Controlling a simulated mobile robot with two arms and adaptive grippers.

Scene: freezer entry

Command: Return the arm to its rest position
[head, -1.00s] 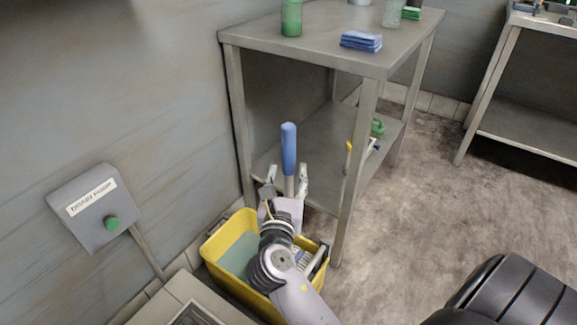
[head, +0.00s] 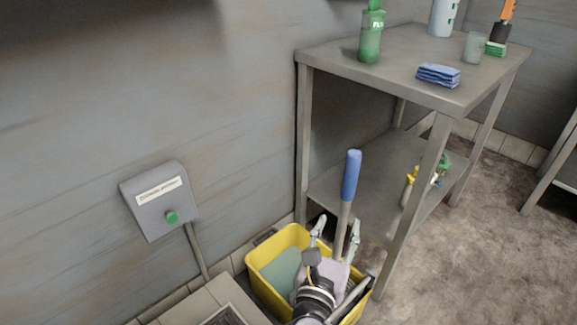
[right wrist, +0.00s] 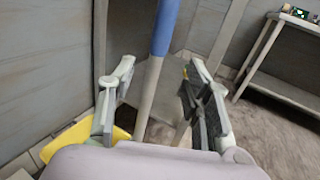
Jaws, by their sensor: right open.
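My right gripper (head: 337,232) is open above the yellow bucket (head: 262,281). Its two fingers stand on either side of the grey shaft of a blue-handled tool (head: 351,176), with a gap on each side. In the right wrist view the open fingers (right wrist: 160,100) flank the shaft, and the blue handle (right wrist: 165,27) rises out of the top of the picture. The tool stands upright, slightly tilted; its lower end is hidden behind my gripper. My left gripper is not in view.
A steel table (head: 400,72) stands close behind the bucket, with a green bottle (head: 370,38) and folded blue cloths (head: 438,75) on top. A grey box with a green button (head: 157,202) is on the left wall. Open floor (head: 450,270) lies to the right.

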